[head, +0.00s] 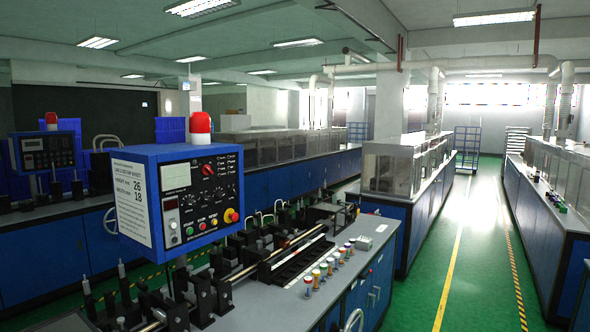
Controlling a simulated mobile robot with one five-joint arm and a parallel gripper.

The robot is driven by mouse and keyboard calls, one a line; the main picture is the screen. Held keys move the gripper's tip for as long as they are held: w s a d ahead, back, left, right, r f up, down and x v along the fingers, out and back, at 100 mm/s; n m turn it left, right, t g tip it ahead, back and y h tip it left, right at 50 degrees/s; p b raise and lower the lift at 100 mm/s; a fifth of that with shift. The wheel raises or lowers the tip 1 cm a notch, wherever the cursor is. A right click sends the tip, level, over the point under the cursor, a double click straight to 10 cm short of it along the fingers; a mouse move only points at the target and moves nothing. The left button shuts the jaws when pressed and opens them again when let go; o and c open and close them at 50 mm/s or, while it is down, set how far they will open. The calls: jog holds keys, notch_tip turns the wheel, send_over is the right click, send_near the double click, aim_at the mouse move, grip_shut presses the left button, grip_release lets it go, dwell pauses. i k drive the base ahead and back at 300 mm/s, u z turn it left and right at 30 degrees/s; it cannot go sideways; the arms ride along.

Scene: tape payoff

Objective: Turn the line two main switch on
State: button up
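A blue control box (178,201) stands on a post at the left, above the near bench. Its front panel has a red rotary knob (208,170) at the upper middle, which may be the main switch; its set position is too small to tell. A red lamp (200,129) sits on top. My gripper is not in view.
A second control box (44,151) with a red lamp stands farther left. The near bench (290,298) carries rails, clamps and several small coloured-top pots (316,277). Blue-fronted machines line both sides. The green aisle floor (480,235) at the right is clear, with yellow lines.

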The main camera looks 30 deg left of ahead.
aim_at(205, 170)
jog(key=i, duration=0.6)
jog(key=u, duration=5.85)
jog(key=i, duration=0.15)
jog(key=z, duration=2.75)
